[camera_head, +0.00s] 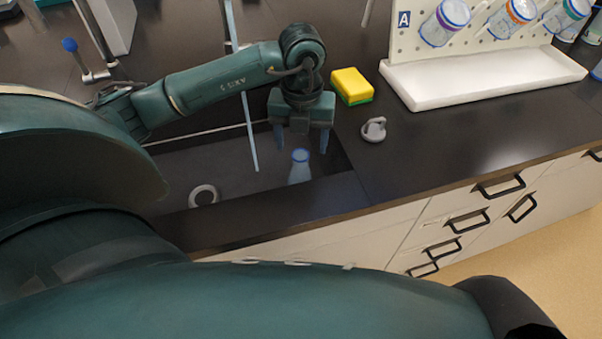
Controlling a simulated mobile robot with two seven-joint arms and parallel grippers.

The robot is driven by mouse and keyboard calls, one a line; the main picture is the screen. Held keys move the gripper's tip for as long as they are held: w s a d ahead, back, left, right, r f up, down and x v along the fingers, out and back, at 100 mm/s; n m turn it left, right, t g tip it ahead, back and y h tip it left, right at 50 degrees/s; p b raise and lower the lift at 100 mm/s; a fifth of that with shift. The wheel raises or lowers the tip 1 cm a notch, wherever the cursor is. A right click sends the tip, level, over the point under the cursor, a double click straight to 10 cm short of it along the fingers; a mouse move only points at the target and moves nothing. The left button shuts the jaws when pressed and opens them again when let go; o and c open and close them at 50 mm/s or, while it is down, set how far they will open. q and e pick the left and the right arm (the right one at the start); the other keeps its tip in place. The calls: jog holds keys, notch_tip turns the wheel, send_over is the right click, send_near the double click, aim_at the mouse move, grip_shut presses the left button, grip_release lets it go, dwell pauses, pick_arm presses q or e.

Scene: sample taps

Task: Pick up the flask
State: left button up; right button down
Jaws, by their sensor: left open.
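The flask (299,168) is small, bluish and see-through with a blue rim. It stands upright in the dark sink (235,174), near the sink's right front corner. My left gripper (302,141) points down over the right part of the sink, with its two fingers spread apart and nothing between them that I can make out. The flask shows just below and between the fingertips in the picture; I cannot tell the exact height gap. My right gripper is not in view.
A yellow and green sponge (351,86) and a grey stopper-like piece (374,130) lie on the counter right of the sink. A white drying rack (470,78) with several bottles stands at the back right.

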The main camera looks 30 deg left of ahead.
aim_at(302, 151)
pick_arm(q)
notch_tip(302, 151, down, 3)
jog(key=shift+f, duration=0.2)
jog(key=shift+w+a+f, duration=0.15)
jog(key=shift+f, duration=1.2)
jog(key=shift+w+a+f, duration=0.1)
jog(key=shift+f, duration=1.2)
jog(key=shift+c, duration=0.5)
grip_shut()
